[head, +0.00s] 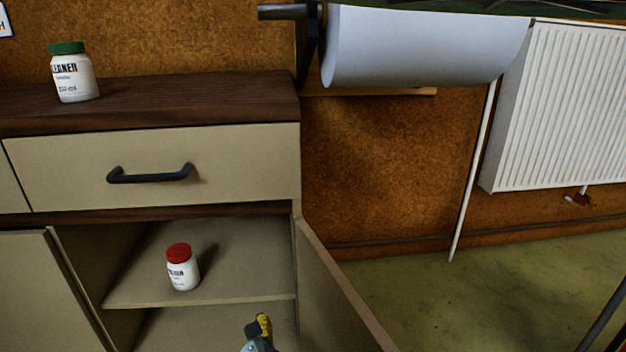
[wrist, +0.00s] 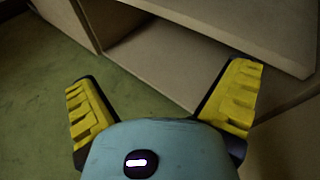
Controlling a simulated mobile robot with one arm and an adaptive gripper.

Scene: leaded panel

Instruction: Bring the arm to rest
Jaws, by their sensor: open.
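My gripper (wrist: 165,100) shows in the wrist view with its two yellow-padded fingers spread wide and nothing between them. In the head view only part of my gripper (head: 262,330) shows at the bottom edge, in front of the open cabinet's lower part. A white jar with a red lid (head: 182,268) stands upright on the cabinet shelf (head: 235,285), above and to the left of the gripper and apart from it. A white jar with a green lid (head: 74,75) stands upright on the cabinet top.
The right cabinet door (head: 335,290) stands open beside my gripper. The left door (head: 45,290) is at the left of the opening. A closed drawer (head: 240,165) with a black handle is above. A white radiator (head: 565,105) hangs at the right. The green floor (head: 480,290) there looks mostly clear.

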